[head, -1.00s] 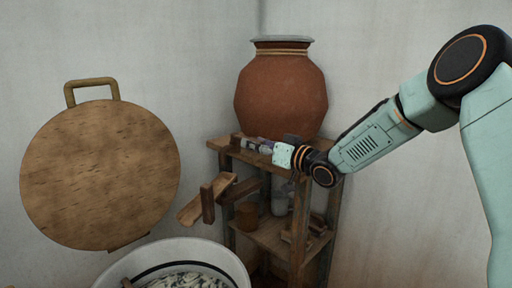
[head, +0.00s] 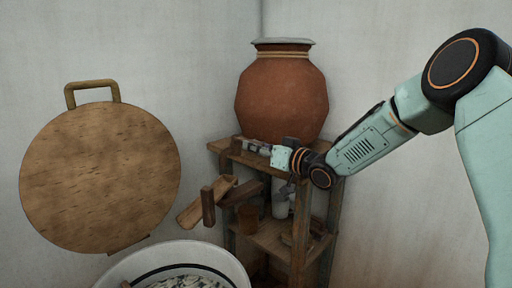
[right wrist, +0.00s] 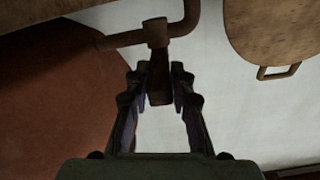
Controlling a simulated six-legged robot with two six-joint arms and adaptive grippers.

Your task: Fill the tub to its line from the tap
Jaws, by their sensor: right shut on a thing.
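The white tub (head: 234,264) stands at the bottom edge of the head view, cut off there. A dark line runs round its inner wall, above a mottled grey-white content that I cannot identify as water or something else. The red-brown clay pot (head: 283,98) stands on a wooden shelf. My right gripper (head: 250,146) is at the pot's lower left side. In the right wrist view its fingers (right wrist: 158,84) are shut on the brown lever of the tap (right wrist: 157,33), whose pipe bends off beside the pot. Flow from the tap cannot be made out. My left gripper is out of view.
A round wooden board (head: 98,175) with a handle hangs on the wall at left. A wooden trough (head: 190,214) slopes between shelf and tub. The lower shelf (head: 268,238) holds small vessels, including a pale cup (head: 280,203).

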